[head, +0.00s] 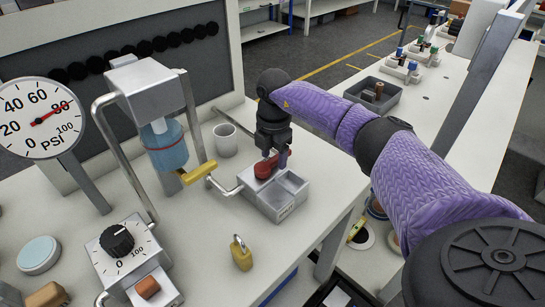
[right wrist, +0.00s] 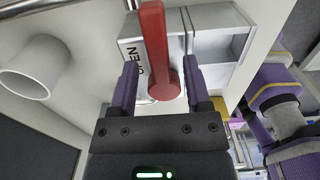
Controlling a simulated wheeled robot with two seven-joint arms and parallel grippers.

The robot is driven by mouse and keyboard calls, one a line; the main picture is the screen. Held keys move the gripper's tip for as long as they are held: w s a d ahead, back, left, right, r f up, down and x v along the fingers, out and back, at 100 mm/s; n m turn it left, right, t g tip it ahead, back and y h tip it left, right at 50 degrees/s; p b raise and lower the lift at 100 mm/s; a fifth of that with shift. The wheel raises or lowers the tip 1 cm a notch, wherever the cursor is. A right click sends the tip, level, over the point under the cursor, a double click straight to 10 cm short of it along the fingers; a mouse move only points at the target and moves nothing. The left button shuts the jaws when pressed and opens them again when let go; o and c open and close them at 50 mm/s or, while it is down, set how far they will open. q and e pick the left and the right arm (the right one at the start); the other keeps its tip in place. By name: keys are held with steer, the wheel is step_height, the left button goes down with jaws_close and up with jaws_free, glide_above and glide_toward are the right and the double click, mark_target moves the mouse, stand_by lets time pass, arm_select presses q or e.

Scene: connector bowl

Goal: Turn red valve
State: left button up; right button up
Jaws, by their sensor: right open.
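The red valve handle (head: 264,169) sits on a grey metal box (head: 283,205) with open compartments, at the middle of the white bench. My right gripper (head: 273,152) is directly above the handle, pointing down. In the right wrist view, the red handle (right wrist: 155,45) lies between the two fingers of my right gripper (right wrist: 160,65). The fingers are open, with a visible gap on the left side; the right finger is close to the round hub of the handle. Lettering on the box (right wrist: 134,65) is partly hidden. My left gripper is not in view.
A bent pipe with a yellow valve (head: 199,173) joins the box's left side. A white cup (head: 226,140) stands behind it. A padlock (head: 241,253) lies in front, left of the box. A gauge (head: 40,118) and dial box (head: 122,250) stand left. A dark bin (head: 372,96) is behind.

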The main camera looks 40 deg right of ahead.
steer(key=shift+f, duration=0.25)
jaws_close()
steer(key=shift+r, duration=0.1)
stand_by(1.2)
